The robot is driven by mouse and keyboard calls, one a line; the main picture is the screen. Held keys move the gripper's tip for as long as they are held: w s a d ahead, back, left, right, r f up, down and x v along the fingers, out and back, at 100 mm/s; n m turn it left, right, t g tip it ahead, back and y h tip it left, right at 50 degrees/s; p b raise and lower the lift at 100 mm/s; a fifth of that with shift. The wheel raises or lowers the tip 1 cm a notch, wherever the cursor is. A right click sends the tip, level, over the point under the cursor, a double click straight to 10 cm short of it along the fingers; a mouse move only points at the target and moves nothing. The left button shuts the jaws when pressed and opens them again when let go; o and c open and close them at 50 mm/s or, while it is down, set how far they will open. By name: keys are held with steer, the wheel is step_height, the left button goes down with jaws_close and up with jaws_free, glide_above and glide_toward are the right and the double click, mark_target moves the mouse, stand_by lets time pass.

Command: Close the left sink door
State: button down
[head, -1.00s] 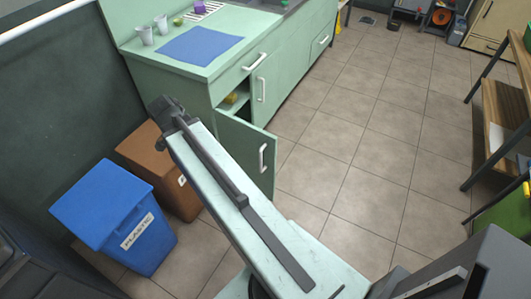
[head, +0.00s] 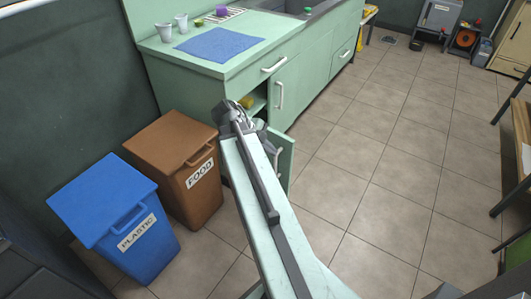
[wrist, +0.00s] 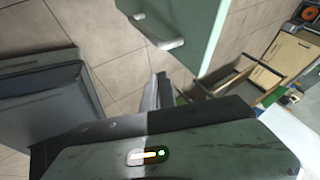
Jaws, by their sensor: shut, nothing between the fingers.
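The left sink door (head: 284,155) is a pale green panel that stands open from the counter in the head view, partly hidden behind my arm. The wrist view shows a pale green door panel (wrist: 192,18) at the top, with a light handle (wrist: 160,35). My gripper (wrist: 162,82) is shut and empty, below the handle in the wrist picture and apart from it. In the head view the arm's end lies in front of the open cabinet, and the fingers are hard to make out.
A brown food bin (head: 172,160) and a blue plastic bin (head: 105,195) stand left of my arm. The green counter (head: 190,65) carries cups and a blue mat (head: 220,43). A yellow item (head: 247,102) shows inside the cabinet. The tiled floor (head: 380,160) on the right is clear.

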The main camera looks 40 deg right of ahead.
mark_target(281, 151)
steer(key=d+f, duration=0.1)
steer(key=d+f+b, duration=0.1)
steer(key=d, duration=0.1)
steer(key=d+f, duration=0.1)
steer(key=shift+s+d+f+b, duration=0.15)
steer(key=shift+s+d+b, duration=0.15)
steer(key=shift+d+b, duration=0.1)
steer(key=shift+d, duration=0.65)
